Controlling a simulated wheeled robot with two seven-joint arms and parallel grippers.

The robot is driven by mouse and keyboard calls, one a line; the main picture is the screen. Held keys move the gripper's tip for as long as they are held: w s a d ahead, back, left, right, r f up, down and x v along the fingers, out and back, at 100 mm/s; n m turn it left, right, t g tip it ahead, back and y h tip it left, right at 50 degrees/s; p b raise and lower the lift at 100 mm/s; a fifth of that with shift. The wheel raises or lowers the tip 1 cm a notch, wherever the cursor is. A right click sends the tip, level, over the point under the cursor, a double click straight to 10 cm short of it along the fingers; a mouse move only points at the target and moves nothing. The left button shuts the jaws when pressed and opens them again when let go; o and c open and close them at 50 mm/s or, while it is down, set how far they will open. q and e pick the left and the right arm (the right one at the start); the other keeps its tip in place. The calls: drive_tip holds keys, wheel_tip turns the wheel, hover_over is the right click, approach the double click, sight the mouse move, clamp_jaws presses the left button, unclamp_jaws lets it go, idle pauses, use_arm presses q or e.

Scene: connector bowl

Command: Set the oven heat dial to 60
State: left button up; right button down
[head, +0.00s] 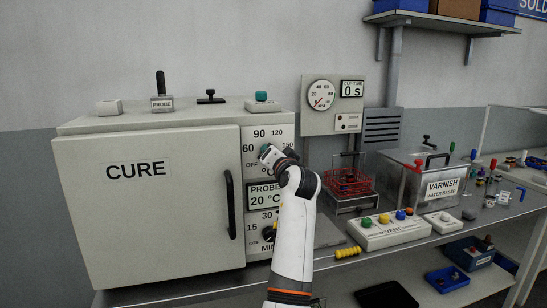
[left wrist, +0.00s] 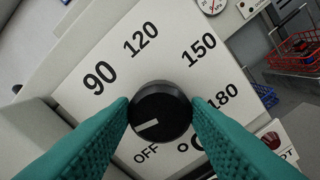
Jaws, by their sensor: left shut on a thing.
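The oven heat dial (left wrist: 160,112) is a round black knob on a white scale plate with OFF, 90, 120, 150 and 180 in the left wrist view. Its white pointer line points to the lower left there, between OFF and 90; the 60 mark is hidden there, but shows in the head view left of the dial. My left gripper (left wrist: 160,115) is shut on the dial, one teal finger on each side. In the head view my left gripper (head: 265,152) is at the upper panel of the oven (head: 150,210) and hides the dial. My right gripper is not in view.
A probe display (head: 266,195) reading 20 °C and a minutes dial (head: 269,234) sit below the heat dial. The oven door handle (head: 230,204) is to the left. A red wire basket (head: 348,183) and a vent button box (head: 390,231) stand to the right.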

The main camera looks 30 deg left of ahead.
use_arm(q)
drive_tip(key=shift+r, duration=0.3)
drive_tip(key=o, duration=0.7)
drive_tip(key=shift+o, duration=1.3)
drive_tip(key=shift+f, duration=0.25)
drive_tip(key=b+v, duration=0.2)
drive_tip(key=v, duration=0.9)
drive_tip(key=shift+s+d, duration=0.3)
